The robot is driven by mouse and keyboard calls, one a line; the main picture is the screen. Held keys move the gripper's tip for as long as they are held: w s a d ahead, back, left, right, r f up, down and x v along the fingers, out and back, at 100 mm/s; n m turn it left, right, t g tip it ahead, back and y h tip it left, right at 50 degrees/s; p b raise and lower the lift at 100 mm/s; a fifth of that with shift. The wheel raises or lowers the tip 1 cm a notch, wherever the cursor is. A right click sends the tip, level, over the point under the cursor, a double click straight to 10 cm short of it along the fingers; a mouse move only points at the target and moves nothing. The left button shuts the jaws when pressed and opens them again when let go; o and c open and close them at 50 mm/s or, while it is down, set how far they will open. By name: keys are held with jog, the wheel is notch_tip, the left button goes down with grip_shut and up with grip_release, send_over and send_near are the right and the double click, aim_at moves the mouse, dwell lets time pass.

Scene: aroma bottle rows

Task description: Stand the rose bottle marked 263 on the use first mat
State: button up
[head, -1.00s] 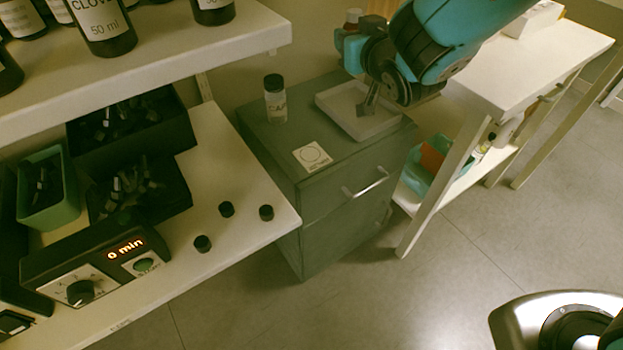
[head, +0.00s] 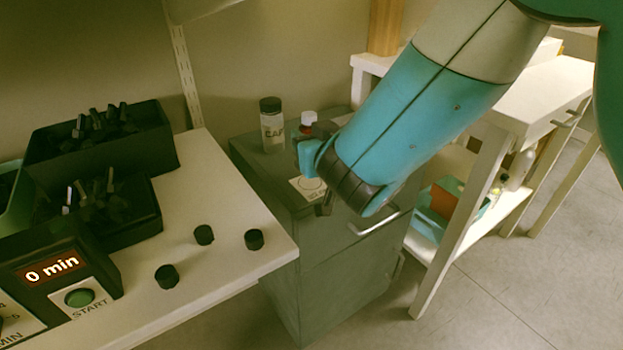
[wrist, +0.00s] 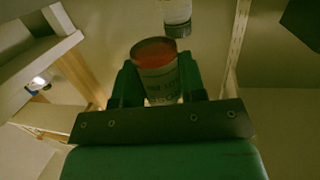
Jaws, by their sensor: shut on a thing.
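In the wrist view the bottle (wrist: 160,80) sits between the two green fingers, with a reddish end and a pale label whose print is too blurred to read. The use first mat (head: 302,188), a pale card with a circle, lies on the cabinet top, partly hidden by my gripper. The bottle appears above or just behind the mat; I cannot tell whether it touches anything.
A clear bottle with a black cap (head: 271,128) stands at the cabinet's back left, near the mat. The cabinet top (head: 245,155) is bare on the left. A white shelf with loose black caps (head: 204,235) and a timer (head: 60,275) is at left; a white side table (head: 525,95) is at right.

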aim_at(310, 183)
notch_tip(310, 183, down, 6)
jog(key=shift+f+b, duration=0.25)
jog(key=shift+b, duration=0.95)
jog(key=shift+f, duration=0.1)
jog(key=shift+f+b, duration=0.15)
jog(key=shift+b, duration=0.15)
jog(key=o, duration=1.1)
jog(key=shift+r, duration=0.2)
jog(key=shift+s, duration=0.1)
jog(key=b+v, duration=1.1)
jog(key=v, duration=0.1)
jog(key=shift+d+b, duration=0.1)
jog(key=shift+b, duration=0.2)
